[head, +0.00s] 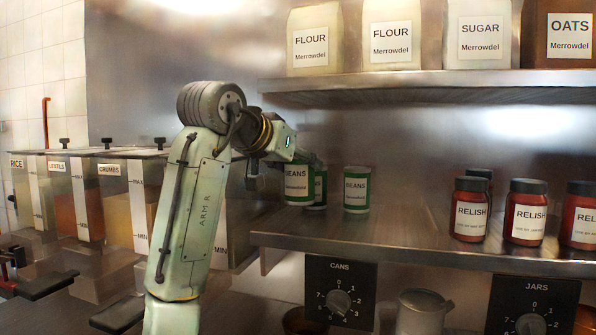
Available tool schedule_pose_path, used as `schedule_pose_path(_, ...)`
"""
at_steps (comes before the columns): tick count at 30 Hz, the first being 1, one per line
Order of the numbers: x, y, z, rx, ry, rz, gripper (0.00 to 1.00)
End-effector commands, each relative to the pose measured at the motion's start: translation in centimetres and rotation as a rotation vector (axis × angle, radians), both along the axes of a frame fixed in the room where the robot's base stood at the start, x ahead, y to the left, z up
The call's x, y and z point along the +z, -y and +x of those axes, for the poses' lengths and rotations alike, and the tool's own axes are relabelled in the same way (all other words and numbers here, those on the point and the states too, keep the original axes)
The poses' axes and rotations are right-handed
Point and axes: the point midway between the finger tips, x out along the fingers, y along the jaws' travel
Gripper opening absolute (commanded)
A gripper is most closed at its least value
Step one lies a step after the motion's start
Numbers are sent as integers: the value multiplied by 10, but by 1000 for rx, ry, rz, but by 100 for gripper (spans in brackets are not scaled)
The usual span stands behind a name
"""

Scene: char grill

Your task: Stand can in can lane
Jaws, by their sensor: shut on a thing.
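My gripper (288,166) is shut on a green-and-white BEANS can (299,186) at the left end of the lower shelf. The held can is upright, and its base appears slightly above the shelf surface. The fingers are mostly hidden by the can and the wrist. A second similar can (320,192) stands just behind and to the right, partly covered by the held can. A third BEANS can (357,190) stands farther right with its label facing me. I cannot tell whether the held can touches the second one. A CANS dial plate (341,274) hangs below this part of the shelf.
Several red RELISH jars (525,212) stand on the right of the lower shelf (415,238). Bare shelf lies between cans and jars. An upper shelf (420,84) with flour, sugar and oats bags overhangs. Dispensing bins (72,198) stand left; a metal pot (423,312) sits below.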

Motion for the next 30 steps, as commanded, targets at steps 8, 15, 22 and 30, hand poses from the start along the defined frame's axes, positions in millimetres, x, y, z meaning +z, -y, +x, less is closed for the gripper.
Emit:
schedule_pose_path(8, -28, -2, 2, 1, 1, -1, 11)
schedule_pose_path(15, -35, 0, 1, 0, 2, 0, 11)
schedule_pose_path(22, -40, 0, 1, 0, 2, 0, 11)
schedule_pose_path(30, -39, 0, 1, 0, 0, 0, 67)
